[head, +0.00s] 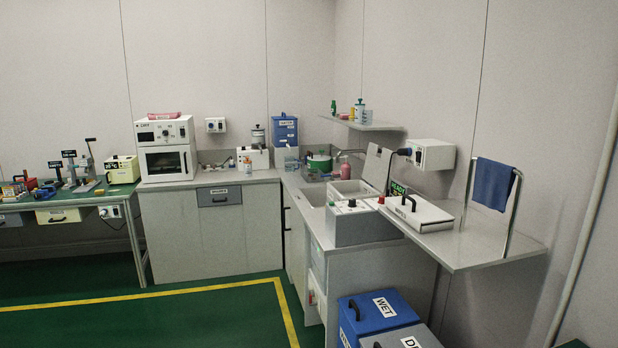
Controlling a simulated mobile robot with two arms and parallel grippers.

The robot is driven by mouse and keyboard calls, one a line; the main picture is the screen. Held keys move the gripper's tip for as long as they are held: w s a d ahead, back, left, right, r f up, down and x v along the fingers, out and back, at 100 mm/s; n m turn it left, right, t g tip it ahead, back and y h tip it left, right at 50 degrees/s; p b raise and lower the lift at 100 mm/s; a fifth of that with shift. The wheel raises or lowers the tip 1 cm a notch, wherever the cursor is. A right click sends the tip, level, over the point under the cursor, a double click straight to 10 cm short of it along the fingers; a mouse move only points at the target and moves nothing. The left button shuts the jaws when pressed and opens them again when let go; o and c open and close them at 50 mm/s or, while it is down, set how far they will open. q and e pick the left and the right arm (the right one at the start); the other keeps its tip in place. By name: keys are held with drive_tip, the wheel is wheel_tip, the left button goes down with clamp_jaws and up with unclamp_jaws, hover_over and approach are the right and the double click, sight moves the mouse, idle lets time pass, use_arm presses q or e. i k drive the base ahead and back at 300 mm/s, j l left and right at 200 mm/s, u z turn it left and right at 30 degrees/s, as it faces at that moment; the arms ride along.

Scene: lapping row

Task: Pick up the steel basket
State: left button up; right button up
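I cannot make out the steel basket with certainty. A small, grey, wire-like container (313,176) stands in the back corner by the sink, beside a green round item (319,162); it is too small to tell whether it is the basket. A grey box with knobs (366,226), like a bath unit, stands on the right counter; its inside is hidden from here. Neither of my grippers is in view.
A white lid with a black handle (415,212) lies on the right counter (470,248), near a blue cloth on a rail (492,184). A blue WET bin (378,318) and a grey bin (402,339) stand below. Green floor (150,325) is clear at front left.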

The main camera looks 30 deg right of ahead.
sight(319, 172)
drive_tip(key=i+j, duration=0.1)
drive_tip(key=i, duration=0.3)
drive_tip(key=i+j+u, duration=0.1)
drive_tip(key=i, duration=0.35)
drive_tip(key=i+l+z, duration=0.1)
drive_tip(key=i+z, duration=0.15)
drive_tip(key=i, duration=0.85)
drive_tip(key=i+j+z, duration=0.15)
drive_tip(key=i+z, duration=0.15)
drive_tip(key=i, duration=0.8)
drive_tip(key=i+z, duration=0.15)
drive_tip(key=i, duration=0.45)
drive_tip(key=i+j+z, duration=0.15)
drive_tip(key=i, duration=0.4)
drive_tip(key=i+j+z, duration=0.1)
drive_tip(key=i, duration=0.5)
drive_tip(key=j, duration=0.1)
